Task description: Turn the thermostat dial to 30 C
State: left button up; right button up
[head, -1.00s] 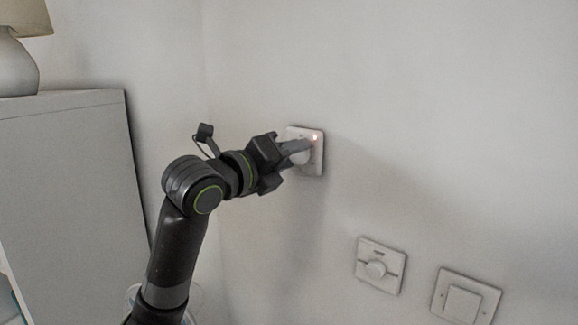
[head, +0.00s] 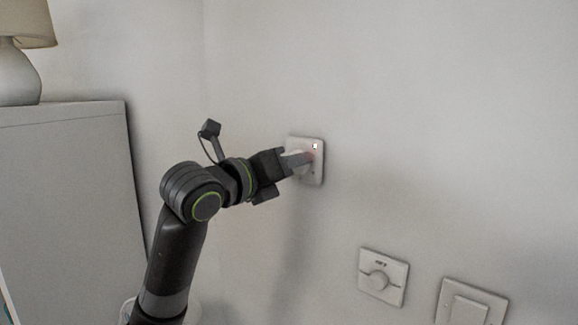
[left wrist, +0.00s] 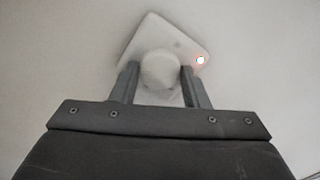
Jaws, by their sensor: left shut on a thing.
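The thermostat (head: 318,172) is a white square plate on the wall, with a small lit lamp near its upper right corner. My left gripper (head: 303,160) reaches it from the left and is shut on the round white dial (left wrist: 160,68). In the left wrist view the two fingers of the gripper (left wrist: 160,84) stand on either side of the dial. The plate (left wrist: 137,47) looks tilted against the gripper there, with the lamp near the right finger. The fingers mostly hide the dial in the head view, and I cannot read a scale. My right gripper is not in view.
A second white wall plate with a round knob (head: 378,281) and a wide switch (head: 468,308) are lower right. A grey cabinet (head: 65,190) with a lamp (head: 18,75) stands at the left. The wall right of the thermostat is clear.

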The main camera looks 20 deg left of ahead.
pick_arm(q)
jog(key=shift+f, duration=0.1)
jog(key=o, duration=1)
jog(key=shift+b+v, duration=2.4)
jog(key=shift+v, duration=6.3)
jog(key=shift+w, duration=0.1)
